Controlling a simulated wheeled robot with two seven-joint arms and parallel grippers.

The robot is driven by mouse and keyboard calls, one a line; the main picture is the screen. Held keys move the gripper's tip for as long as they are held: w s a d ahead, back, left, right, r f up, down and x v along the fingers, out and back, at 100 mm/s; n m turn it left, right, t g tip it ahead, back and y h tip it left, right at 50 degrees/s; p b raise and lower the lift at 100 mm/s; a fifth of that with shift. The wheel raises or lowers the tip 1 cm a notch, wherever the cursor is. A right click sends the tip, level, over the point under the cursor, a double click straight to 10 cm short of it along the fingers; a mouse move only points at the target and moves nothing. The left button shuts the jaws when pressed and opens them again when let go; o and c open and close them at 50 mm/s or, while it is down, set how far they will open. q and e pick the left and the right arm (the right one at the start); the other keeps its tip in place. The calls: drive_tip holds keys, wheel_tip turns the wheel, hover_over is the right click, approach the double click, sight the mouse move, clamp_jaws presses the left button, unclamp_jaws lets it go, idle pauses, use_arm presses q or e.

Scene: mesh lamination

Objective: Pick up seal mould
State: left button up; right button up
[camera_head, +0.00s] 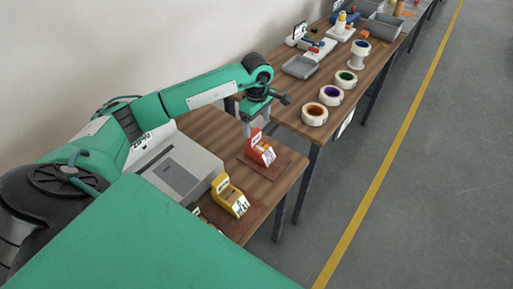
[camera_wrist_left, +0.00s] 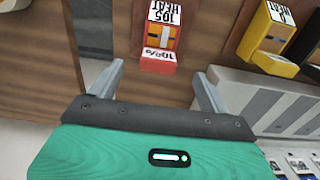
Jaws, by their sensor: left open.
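My left gripper (camera_head: 254,122) is open and empty above the table, pointing down close to a red block-shaped piece (camera_head: 265,154). In the left wrist view the open fingers (camera_wrist_left: 157,76) straddle the line toward the red piece (camera_wrist_left: 158,64), which lies just beyond their tips with labels reading HEAT 105 and 100%. A similar yellow piece (camera_head: 240,206) stands nearer on the table, and it shows at the upper right of the left wrist view (camera_wrist_left: 250,38). I cannot tell from the labels which one is the seal mould. My right gripper is not in view.
A second table beyond holds several tape rolls (camera_head: 314,115) and a grey tray (camera_head: 300,67). A wall is behind; the floor at right is clear.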

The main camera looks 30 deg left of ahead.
sight(256, 144)
use_arm(q)
wheel_tip(256, 144, down, 4)
drive_tip(key=shift+d+p, duration=0.1)
drive_tip(key=shift+p, duration=0.4)
drive_tip(key=shift+f, duration=0.45)
wheel_tip(256, 144, down, 4)
drive_tip(key=p, duration=0.3)
drive_tip(key=shift+f, duration=0.45)
drive_tip(key=shift+c, duration=1.3)
drive_tip(key=shift+w, duration=0.1)
drive_tip(key=c, duration=1)
drive_tip(key=shift+a+r, duration=0.1)
drive_tip(key=shift+a, duration=0.1)
